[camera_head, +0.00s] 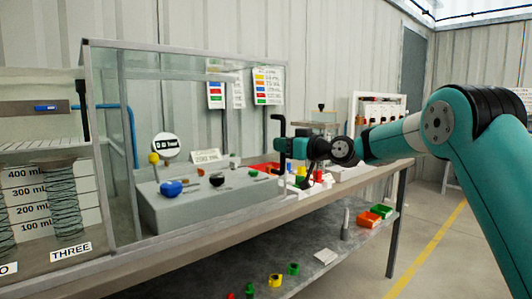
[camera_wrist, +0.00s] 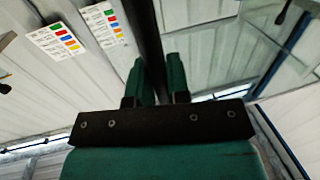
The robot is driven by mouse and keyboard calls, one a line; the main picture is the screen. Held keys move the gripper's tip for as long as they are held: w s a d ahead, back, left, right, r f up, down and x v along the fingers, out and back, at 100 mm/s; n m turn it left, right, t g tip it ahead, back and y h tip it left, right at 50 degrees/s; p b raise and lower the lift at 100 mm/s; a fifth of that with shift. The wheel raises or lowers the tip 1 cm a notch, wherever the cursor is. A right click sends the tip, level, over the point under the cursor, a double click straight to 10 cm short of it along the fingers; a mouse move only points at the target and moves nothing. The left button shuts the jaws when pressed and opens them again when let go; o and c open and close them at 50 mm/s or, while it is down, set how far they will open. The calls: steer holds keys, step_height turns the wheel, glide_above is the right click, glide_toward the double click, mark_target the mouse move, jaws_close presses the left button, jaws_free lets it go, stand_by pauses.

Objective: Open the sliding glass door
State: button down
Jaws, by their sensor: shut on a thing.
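A glass case (camera_head: 186,60) with a thin grey metal frame stands on the long bench. Its clear glass door (camera_head: 215,130) is hard to make out, and I cannot tell how far it stands open. A black upright handle (camera_head: 281,127) is at the right end of the case. My gripper (camera_head: 292,147) is at this handle, with my arm reaching in from the right. In the wrist view, the two green fingers (camera_wrist: 157,80) stand on either side of the dark handle bar (camera_wrist: 149,35) and are shut on it. Glass (camera_wrist: 225,60) shows to the right of the bar.
A grey block (camera_head: 210,207) inside the case bears small coloured parts. Left is a compartment with springs (camera_head: 66,205) and another black handle (camera_head: 82,108). A rack (camera_head: 378,108) stands behind my arm. Coloured bins (camera_head: 375,216) sit on the lower shelf. The floor at right is clear.

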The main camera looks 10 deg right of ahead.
steer(key=shift+w+d, duration=0.45)
steer(key=shift+d, duration=0.4)
steer(key=shift+w+d, duration=0.45)
steer(key=shift+d, duration=0.35)
steer(key=c, duration=1.1)
jaws_free()
steer(key=b+v, duration=0.2)
steer(key=v, duration=1.5)
steer(key=shift+s+b, duration=0.2)
steer(key=shift+b, duration=0.15)
